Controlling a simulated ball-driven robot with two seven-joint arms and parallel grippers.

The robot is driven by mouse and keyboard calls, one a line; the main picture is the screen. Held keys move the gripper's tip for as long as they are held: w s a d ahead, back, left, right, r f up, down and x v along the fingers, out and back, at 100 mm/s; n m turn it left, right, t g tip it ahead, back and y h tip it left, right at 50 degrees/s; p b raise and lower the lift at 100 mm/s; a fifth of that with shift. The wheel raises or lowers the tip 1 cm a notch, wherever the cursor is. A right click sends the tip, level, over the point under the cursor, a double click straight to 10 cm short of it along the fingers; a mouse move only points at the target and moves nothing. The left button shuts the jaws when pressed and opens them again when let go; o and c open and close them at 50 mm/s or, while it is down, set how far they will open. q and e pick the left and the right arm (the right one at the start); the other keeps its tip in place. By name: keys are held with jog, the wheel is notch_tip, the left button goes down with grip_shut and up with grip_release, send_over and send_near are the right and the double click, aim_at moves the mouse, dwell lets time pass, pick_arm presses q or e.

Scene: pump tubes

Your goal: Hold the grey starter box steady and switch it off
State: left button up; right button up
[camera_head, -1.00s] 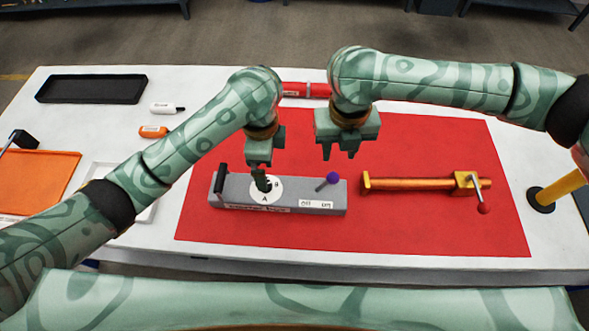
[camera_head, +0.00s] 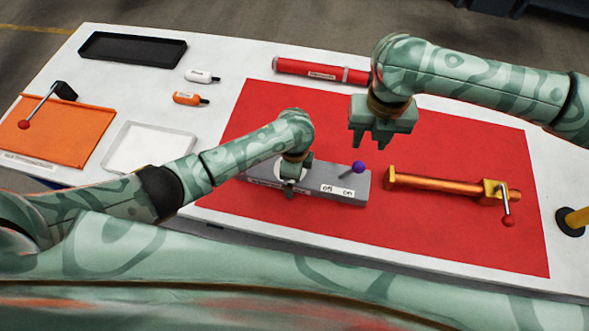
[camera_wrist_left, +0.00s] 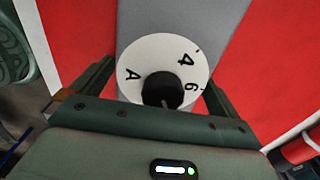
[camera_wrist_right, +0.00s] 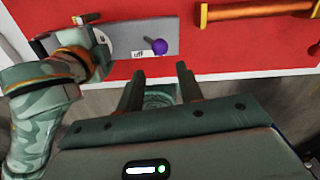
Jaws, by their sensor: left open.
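The grey starter box (camera_head: 325,183) lies on the red mat. A purple-knobbed lever (camera_head: 358,166) stands near its right end, leaning toward the "on" side of the off/on label (camera_head: 337,190). My left gripper (camera_head: 289,189) is low over the box's left half, at the white dial. In the left wrist view its open jaws (camera_wrist_left: 160,92) lie either side of the dial (camera_wrist_left: 140,65); contact with the box cannot be told. My right gripper (camera_head: 377,141) is open and empty, above and behind the lever. The knob also shows in the right wrist view (camera_wrist_right: 160,46).
An orange bar with a red-knobbed crank (camera_head: 450,187) lies right of the box. A red tube (camera_head: 320,70) lies behind. Two small bottles (camera_head: 190,98), a black tray (camera_head: 133,48), a white tray (camera_head: 150,147) and an orange panel (camera_head: 55,133) are at left. Red mat (camera_head: 460,135) behind the bar is clear.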

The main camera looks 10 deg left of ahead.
pick_arm(q)
jog(key=shift+c, duration=0.3)
jog(key=c, duration=1)
jog(key=shift+c, duration=1.3)
pick_arm(e)
jog(key=shift+c, duration=1.2)
grip_shut()
jog(key=s+d+f+t+y, duration=0.1)
jog(key=f+y, duration=0.1)
jog(key=f, duration=0.1)
jog(key=s+d+f+m+t+y, duration=0.1)
jog(key=s+f+t+y, duration=0.1)
jog(key=f+y, duration=0.1)
jog(key=s+d+f+m+t+y, duration=0.1)
jog(key=f+t+y, duration=0.1)
jog(key=f, duration=0.2)
jog(key=shift+s+f+y, duration=0.1)
jog(key=shift+s+y, duration=0.3)
jog(key=s+d+r+n+t+y, duration=0.1)
jog(key=s+d+n+t+y, duration=0.1)
jog(key=s+d+n, duration=0.3)
jog(key=s+d+t, duration=0.1)
jog(key=s+d, duration=0.2)
jog(key=d, duration=0.1)
jog(key=shift+s+r+t, duration=0.15)
jog(key=shift+s+t, duration=0.05)
jog(key=shift+t, duration=0.1)
